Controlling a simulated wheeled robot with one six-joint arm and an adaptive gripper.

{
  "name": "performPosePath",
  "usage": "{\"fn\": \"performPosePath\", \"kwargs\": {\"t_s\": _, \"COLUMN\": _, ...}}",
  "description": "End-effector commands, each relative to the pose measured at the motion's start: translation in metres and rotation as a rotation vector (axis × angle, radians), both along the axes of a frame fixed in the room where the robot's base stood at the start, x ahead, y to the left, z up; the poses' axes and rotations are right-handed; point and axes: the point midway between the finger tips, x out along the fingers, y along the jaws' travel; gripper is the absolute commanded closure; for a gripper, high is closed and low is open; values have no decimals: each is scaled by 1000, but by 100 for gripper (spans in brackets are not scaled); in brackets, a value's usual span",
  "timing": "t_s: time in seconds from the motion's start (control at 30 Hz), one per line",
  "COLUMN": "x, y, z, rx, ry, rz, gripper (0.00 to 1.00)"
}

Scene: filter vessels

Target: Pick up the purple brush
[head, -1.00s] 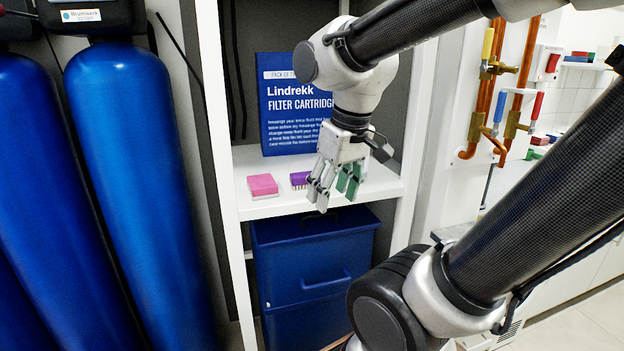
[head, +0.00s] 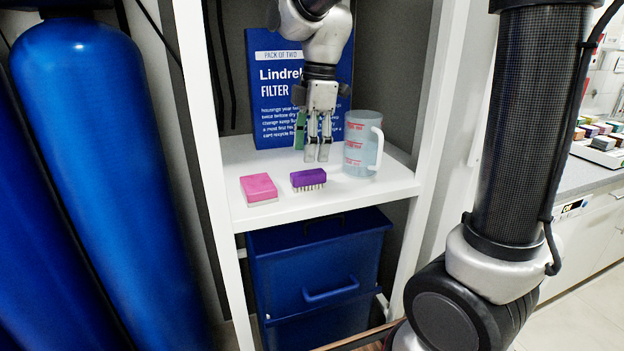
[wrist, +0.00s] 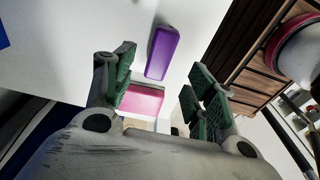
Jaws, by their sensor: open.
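The purple brush (head: 308,179) lies bristles down on the white shelf, between a pink block (head: 259,188) and a clear jug. In the wrist view the brush (wrist: 162,52) shows its plain purple back, ahead of and between my fingers, and the pink block (wrist: 142,98) shows lower between them. My gripper (head: 312,145) points down over the shelf, just above the brush in the head picture. It is open and empty, with green pads (wrist: 165,95), and I see no contact with the brush. Its exact height over the shelf is hard to tell.
The clear jug (head: 361,146) with red marks stands close to the right of the brush. A blue filter carton (head: 270,100) stands behind. White uprights flank the shelf, and a blue bin (head: 315,270) is below. The front shelf strip is clear.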

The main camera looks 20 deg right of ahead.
Motion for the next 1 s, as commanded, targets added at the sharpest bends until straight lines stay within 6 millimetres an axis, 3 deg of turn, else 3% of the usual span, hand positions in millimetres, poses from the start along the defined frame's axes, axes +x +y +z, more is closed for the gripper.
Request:
{"fn": "performPosePath", "kwargs": {"t_s": 0.4, "x": 0, "y": 4, "z": -59, "rx": -1, "ry": 3, "rz": -4, "gripper": 45}}
{"fn": "performPosePath", "kwargs": {"t_s": 0.7, "x": 1, "y": 6, "z": -67, "rx": 0, "ry": 0, "rz": -5, "gripper": 45}}
{"fn": "performPosePath", "kwargs": {"t_s": 0.77, "x": 1, "y": 6, "z": -67, "rx": 0, "ry": 0, "rz": -5, "gripper": 52}}
{"fn": "performPosePath", "kwargs": {"t_s": 1.0, "x": 1, "y": 6, "z": -67, "rx": 0, "ry": 0, "rz": -5, "gripper": 94}}
